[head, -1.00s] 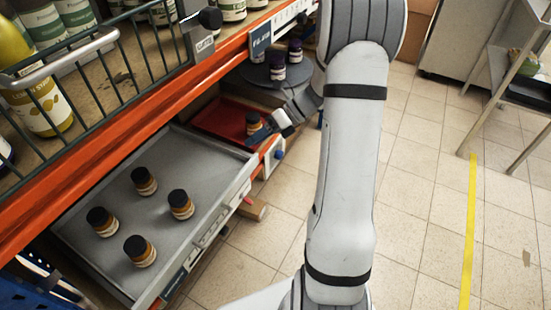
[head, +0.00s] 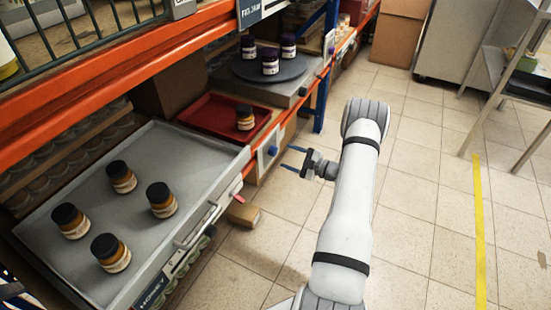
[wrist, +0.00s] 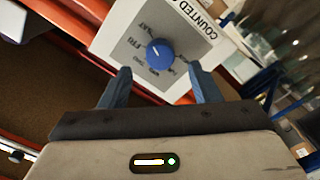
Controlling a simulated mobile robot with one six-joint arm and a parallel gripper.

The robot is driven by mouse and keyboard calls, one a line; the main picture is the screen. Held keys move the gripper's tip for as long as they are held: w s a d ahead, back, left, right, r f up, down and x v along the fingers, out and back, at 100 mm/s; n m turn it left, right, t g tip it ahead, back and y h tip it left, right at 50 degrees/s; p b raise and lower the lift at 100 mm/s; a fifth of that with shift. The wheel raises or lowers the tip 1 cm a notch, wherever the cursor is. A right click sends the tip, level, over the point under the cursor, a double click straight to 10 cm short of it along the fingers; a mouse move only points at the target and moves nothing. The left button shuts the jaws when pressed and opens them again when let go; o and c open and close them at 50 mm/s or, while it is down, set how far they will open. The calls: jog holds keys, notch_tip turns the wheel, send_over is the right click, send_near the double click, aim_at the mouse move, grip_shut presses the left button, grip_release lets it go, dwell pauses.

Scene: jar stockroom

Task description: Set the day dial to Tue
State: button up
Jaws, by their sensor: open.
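The day dial is a blue round knob (wrist: 160,53) on a pale panel (wrist: 190,28) in the wrist view. Day labels ring it; FRI and SAT read on its left side, others are blurred or partly hidden. A short white mark shows on the knob's left part, but I cannot tell which day it points at. In the head view the dial (head: 272,151) sits on the shelf front by the red tray. My gripper (head: 292,158) is open and empty, facing the panel with a gap. In the wrist view my fingertips (wrist: 160,72) stand either side below the knob, apart from it.
A red tray (head: 190,112) with one jar (head: 245,117) lies above the dial. A grey drawer (head: 110,225) with several jars stands pulled out at left. A dark turntable (head: 240,68) holds three jars.

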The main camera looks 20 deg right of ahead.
aim_at(276, 152)
jog(key=shift+b+x, duration=0.55)
jog(key=shift+x, duration=1.85)
jog(key=shift+c, duration=0.3)
